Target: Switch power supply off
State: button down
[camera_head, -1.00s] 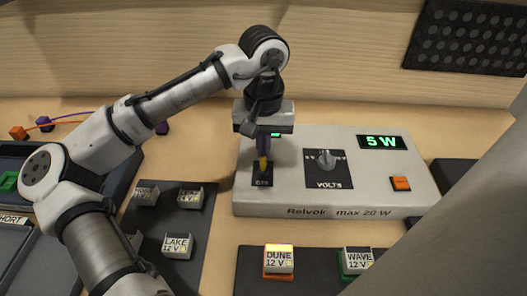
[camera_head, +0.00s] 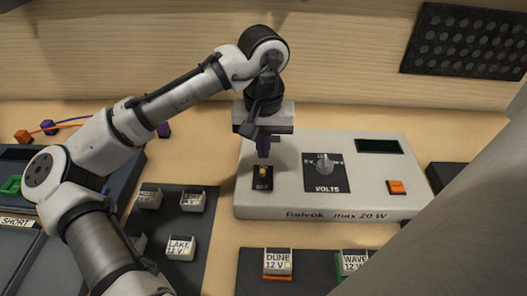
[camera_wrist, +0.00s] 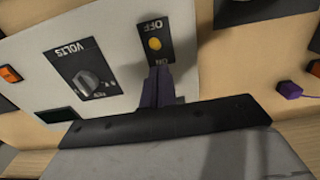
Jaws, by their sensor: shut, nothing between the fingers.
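The power supply (camera_head: 290,200) is a pale grey box marked "Relvok max 20 W". Its switch (camera_head: 263,171), with a yellow tip, sits on a black plate at the box's left; it also shows in the wrist view (camera_wrist: 155,44), its tip toward the OFF label. The display (camera_head: 379,146) is dark. My gripper (camera_head: 263,153) is shut and empty just above and behind the switch, apart from it in the head view. In the wrist view, the purple fingers (camera_wrist: 158,75) lie at the ON end of the plate.
The volts knob (camera_head: 325,165) and an orange button (camera_head: 396,187) are on the same box. Lamp modules DUNE (camera_head: 278,262) and WAVE (camera_head: 355,263) stand in front, unlit. LAKE (camera_head: 180,248) and other modules stand on a dark mat at left.

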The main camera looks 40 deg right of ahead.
jog(key=r+p, duration=0.4)
jog(key=shift+w+d+r, duration=0.15)
jog(key=shift+w+r, duration=0.05)
jog(key=shift+r, duration=0.2)
dwell(0.4)
